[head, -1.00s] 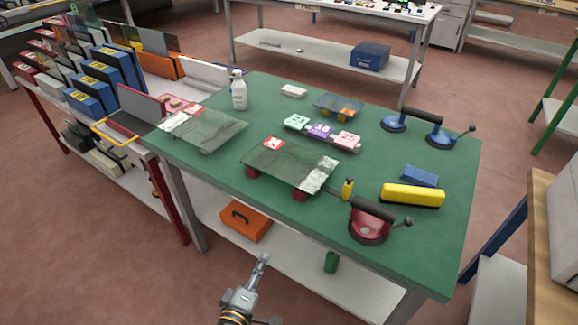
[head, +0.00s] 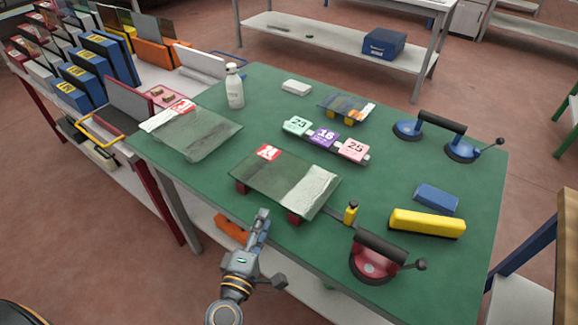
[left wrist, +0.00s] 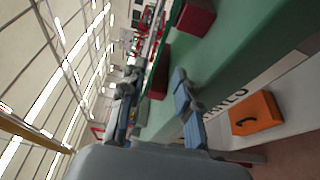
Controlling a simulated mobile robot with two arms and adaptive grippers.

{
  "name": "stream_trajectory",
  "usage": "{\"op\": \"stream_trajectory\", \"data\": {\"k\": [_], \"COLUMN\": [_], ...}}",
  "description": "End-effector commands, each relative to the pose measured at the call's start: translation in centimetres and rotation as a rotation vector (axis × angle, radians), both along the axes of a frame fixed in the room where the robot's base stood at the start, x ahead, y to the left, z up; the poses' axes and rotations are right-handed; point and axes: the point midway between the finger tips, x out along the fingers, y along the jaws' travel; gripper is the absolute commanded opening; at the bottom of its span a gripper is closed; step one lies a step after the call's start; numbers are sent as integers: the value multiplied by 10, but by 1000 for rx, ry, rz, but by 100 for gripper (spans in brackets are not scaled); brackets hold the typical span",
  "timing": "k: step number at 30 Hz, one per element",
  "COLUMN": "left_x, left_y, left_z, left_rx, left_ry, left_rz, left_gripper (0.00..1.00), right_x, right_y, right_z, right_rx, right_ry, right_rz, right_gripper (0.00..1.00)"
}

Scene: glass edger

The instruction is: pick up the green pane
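A green-tinted glass pane (head: 270,178) lies raised on red blocks (head: 296,216) near the table's front edge, with a red-and-white label and a crumpled whitish patch on it. A second greenish pane (head: 205,138) lies at the table's left, and a small tinted pane (head: 338,103) rests on yellow supports behind. My left gripper (head: 262,216) is at the front edge, just below and in front of the middle pane, apart from it. My right gripper is out of view.
A red suction lifter (head: 372,268), a yellow-handled tool (head: 351,213) and a yellow block (head: 427,222) sit right of the middle pane. Numbered cards (head: 323,138) and a white bottle (head: 235,88) stand behind. An orange case (left wrist: 257,113) is on the lower shelf.

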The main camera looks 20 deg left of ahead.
Motion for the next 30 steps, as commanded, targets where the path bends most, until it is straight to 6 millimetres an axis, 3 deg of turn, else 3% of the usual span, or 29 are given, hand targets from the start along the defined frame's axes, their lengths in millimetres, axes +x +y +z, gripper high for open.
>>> {"op": "stream_trajectory", "data": {"k": [5, 15, 22, 30], "left_x": [15, 77, 93, 132], "left_y": [0, -1, -2, -4], "left_z": [2, 1, 1, 1], "left_rx": [1, 1, 1, 1], "left_ry": [-2, -1, -2, -1], "left_rz": [1, 0, 0, 0], "left_gripper": [32, 32, 32, 32], "right_x": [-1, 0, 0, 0], "right_y": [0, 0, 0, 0], "right_z": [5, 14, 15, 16], "right_rx": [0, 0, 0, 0], "right_ry": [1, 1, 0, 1], "right_rz": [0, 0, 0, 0], "right_gripper": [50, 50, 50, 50]}}
